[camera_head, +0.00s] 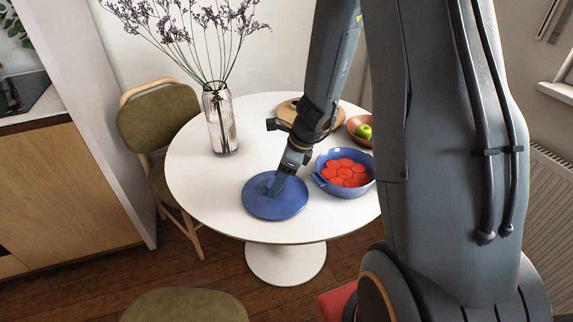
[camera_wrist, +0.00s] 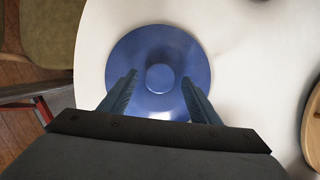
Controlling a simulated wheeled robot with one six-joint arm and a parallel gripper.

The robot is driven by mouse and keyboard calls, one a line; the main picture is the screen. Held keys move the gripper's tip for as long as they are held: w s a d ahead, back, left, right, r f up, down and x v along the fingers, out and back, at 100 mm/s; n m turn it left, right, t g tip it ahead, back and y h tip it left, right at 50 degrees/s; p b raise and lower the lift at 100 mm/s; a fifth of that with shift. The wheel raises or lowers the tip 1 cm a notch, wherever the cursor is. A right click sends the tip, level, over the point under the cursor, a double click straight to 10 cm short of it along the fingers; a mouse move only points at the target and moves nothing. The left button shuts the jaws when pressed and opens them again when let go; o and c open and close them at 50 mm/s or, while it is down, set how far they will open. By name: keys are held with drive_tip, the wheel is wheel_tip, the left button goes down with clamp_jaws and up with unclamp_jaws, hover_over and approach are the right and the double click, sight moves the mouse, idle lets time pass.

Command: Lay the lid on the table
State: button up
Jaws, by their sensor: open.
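The blue round lid (camera_head: 264,204) lies flat on the white round table (camera_head: 205,180), near its front edge. It also shows in the wrist view (camera_wrist: 175,45), with a round knob at its centre. My gripper (camera_head: 275,190) is over the lid. In the wrist view, its two fingers (camera_wrist: 157,90) are open, one on each side of the knob and apart from it. The blue pot (camera_head: 325,186) stands uncovered just right of the lid, with red round pieces inside.
A glass vase (camera_head: 220,120) with dried purple flowers stands at the table's back left. A wooden board (camera_head: 288,112) and a brown bowl with a green apple (camera_head: 364,131) are at the back right. Chairs stand left (camera_head: 160,118) and in front (camera_head: 185,305). The table's left side is clear.

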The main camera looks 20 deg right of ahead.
drive_tip(key=v, duration=1.1)
drive_tip(key=s+a+r+n+h, duration=0.1)
drive_tip(key=s+a+n, duration=0.1)
drive_tip(key=s+n, duration=0.5)
drive_tip(key=s+a+r+n+g+h, duration=0.1)
drive_tip(key=s+n, duration=0.6)
drive_tip(key=n, duration=1.1)
drive_tip(key=shift+a+g+h+p, duration=0.3)
drive_tip(key=shift+a+h+p, duration=0.1)
drive_tip(key=shift+a+h, duration=0.35)
drive_tip(key=shift+s, duration=0.1)
drive_tip(key=shift+c, duration=0.3)
